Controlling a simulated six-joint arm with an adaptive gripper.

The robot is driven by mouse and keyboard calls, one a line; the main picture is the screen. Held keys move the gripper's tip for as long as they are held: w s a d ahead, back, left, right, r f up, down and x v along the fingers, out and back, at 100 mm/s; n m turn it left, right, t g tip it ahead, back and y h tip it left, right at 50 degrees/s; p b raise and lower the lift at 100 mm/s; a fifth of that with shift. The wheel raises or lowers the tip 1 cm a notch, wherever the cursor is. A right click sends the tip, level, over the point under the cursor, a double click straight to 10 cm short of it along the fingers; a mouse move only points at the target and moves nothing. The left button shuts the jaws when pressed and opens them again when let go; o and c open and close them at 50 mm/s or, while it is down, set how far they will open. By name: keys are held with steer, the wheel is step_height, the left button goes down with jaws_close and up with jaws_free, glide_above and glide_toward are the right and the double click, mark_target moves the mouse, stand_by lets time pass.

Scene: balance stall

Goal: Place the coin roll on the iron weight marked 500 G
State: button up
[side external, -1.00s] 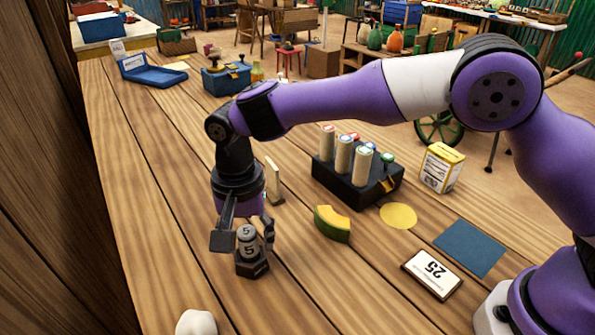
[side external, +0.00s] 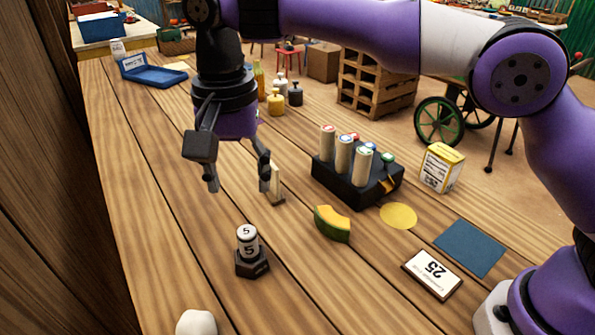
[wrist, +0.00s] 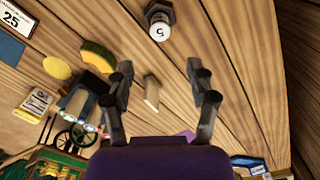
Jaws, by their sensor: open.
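A pale coin roll (side external: 247,239) marked 5 stands upright on a dark six-sided iron weight (side external: 252,266) on the wooden table. The weight's marking cannot be read. In the wrist view the roll's end (wrist: 159,30) shows beyond my fingertips, with part of the dark weight (wrist: 158,8) behind it. My gripper (side external: 238,184) is open and empty, above and apart from the roll. The fingers also show spread in the wrist view (wrist: 160,68).
A black rack (side external: 350,184) with several coin rolls stands to the right. A melon slice (side external: 332,223), a yellow disc (side external: 398,215), a blue mat (side external: 469,247) and a 25 card (side external: 432,274) lie nearby. An upright pale block (side external: 274,184) stands behind.

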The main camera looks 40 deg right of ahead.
steer(key=s+d+r+n+t, duration=0.1)
steer(key=s+d+r+n, duration=0.15)
steer(key=d, duration=0.45)
steer(key=s+d+r+n+t, duration=0.1)
steer(key=d+r, duration=0.3)
steer(key=d, duration=0.3)
steer(key=s+d+f+n+t, duration=0.3)
steer(key=s+d+f, duration=0.2)
steer(key=s+d, duration=0.5)
steer(key=shift+s+f+t, duration=0.25)
steer(key=shift+s+t, duration=0.05)
steer(key=shift+s, duration=0.3)
